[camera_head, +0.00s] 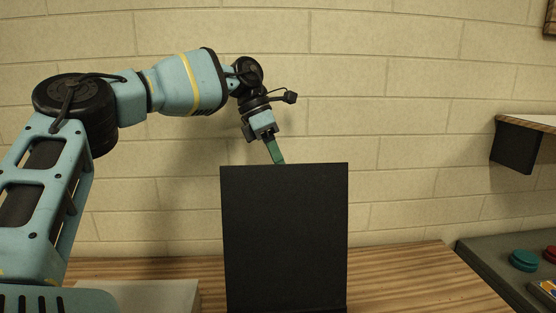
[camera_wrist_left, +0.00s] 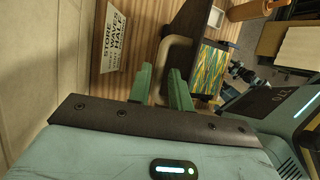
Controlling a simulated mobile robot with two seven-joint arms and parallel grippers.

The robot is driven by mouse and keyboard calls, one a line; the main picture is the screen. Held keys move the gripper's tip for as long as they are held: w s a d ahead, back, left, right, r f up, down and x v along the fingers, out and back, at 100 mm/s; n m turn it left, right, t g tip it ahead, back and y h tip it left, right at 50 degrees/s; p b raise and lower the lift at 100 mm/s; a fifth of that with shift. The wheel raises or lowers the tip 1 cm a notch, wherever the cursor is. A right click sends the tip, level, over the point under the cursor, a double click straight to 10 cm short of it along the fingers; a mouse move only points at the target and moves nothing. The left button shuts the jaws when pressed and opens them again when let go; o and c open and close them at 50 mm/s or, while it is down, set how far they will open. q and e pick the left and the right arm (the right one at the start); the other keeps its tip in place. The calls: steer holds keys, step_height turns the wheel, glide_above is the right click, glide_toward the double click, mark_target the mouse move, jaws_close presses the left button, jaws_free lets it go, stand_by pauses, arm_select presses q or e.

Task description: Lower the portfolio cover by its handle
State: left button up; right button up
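The portfolio cover (camera_head: 285,235) is a black panel standing upright on the table in the head view. My left gripper (camera_head: 276,152) is at its top edge, tilted down, its green fingertips partly hidden behind the panel. In the left wrist view, the handle (camera_wrist_left: 175,48) is a grey-brown bent bar. One leg of it passes between the two green fingers of my left gripper (camera_wrist_left: 160,88). The handle is hidden in the head view. My right gripper is not in view.
The wooden table (camera_head: 410,280) is clear to the right of the cover. A pale block (camera_head: 150,295) lies at the left. A grey side counter (camera_head: 500,268) holds teal and red round items. In the wrist view there are a marbled sheet (camera_wrist_left: 209,68) and a lettered sign (camera_wrist_left: 113,40).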

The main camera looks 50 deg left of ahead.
arm_select(q)
steer(key=shift+c, duration=0.4)
jaws_close()
steer(key=shift+s+d, duration=0.1)
